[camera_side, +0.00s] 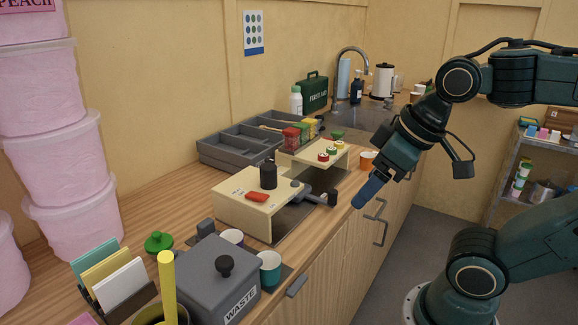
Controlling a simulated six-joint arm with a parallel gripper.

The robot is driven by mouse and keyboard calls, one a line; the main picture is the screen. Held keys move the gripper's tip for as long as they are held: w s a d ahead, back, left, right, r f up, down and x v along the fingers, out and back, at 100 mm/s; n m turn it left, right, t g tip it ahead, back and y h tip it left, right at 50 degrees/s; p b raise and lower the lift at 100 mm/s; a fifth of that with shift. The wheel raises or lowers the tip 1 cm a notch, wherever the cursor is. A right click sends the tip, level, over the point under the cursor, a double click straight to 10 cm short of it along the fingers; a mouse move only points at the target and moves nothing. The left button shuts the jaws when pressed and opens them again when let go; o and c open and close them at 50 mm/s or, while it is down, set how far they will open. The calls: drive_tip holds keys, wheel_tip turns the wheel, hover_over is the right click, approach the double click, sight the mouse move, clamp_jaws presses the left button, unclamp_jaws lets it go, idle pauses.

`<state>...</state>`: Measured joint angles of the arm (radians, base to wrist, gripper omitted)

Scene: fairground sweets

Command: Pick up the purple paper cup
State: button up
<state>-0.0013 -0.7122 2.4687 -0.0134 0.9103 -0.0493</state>
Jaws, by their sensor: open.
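The purple paper cup (232,237) stands upright on the counter, behind the grey waste box and beside the wooden stand. Its rim and upper part show; the lower part is hidden by the box. My gripper (366,194) hangs in the air at the right, off the counter's front edge, with its blue fingers pointing down and left. It is open and well apart from the cup. I see nothing between its fingers.
The grey waste box (210,275) with a black knob and a teal cup (270,270) stand close to the purple cup. A wooden stand (243,205) carries a dark jar and a red piece. An orange cup (367,160) is farther back.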

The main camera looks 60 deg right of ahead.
drive_tip(key=w+a+r+n+g, duration=0.1)
drive_tip(key=w+a+r+n, duration=0.1)
drive_tip(key=w+n, duration=0.35)
drive_tip(key=n+g+y, duration=0.2)
drive_tip(key=n+g, duration=0.3)
drive_tip(key=n, duration=1)
hover_over(232, 237)
drive_tip(key=w+d, duration=0.1)
drive_tip(key=d, duration=0.1)
wheel_tip(232, 237, down, 6)
drive_tip(key=shift+d+f, duration=0.1)
drive_tip(key=shift+f, duration=0.05)
drive_tip(key=shift+s+a+f, duration=0.1)
drive_tip(key=shift+a+f, duration=0.1)
drive_tip(key=shift+f, duration=1.2)
drive_tip(key=shift+a+f, duration=0.2)
drive_tip(key=shift+f, duration=1.2)
drive_tip(key=shift+s+a+f, duration=0.1)
drive_tip(key=shift+a+f, duration=0.1)
drive_tip(key=shift+f, duration=1.2)
drive_tip(key=shift+f, duration=0.1)
drive_tip(key=shift+s+a+f, duration=0.1)
drive_tip(key=shift+a+f, duration=0.05)
drive_tip(key=shift+f, duration=0.65)
drive_tip(key=shift+s+a+f, duration=0.1)
drive_tip(key=shift+a+f, duration=0.1)
drive_tip(key=shift+f, duration=0.6)
drive_tip(key=shift+a+f, duration=0.15)
drive_tip(key=shift+f, duration=0.65)
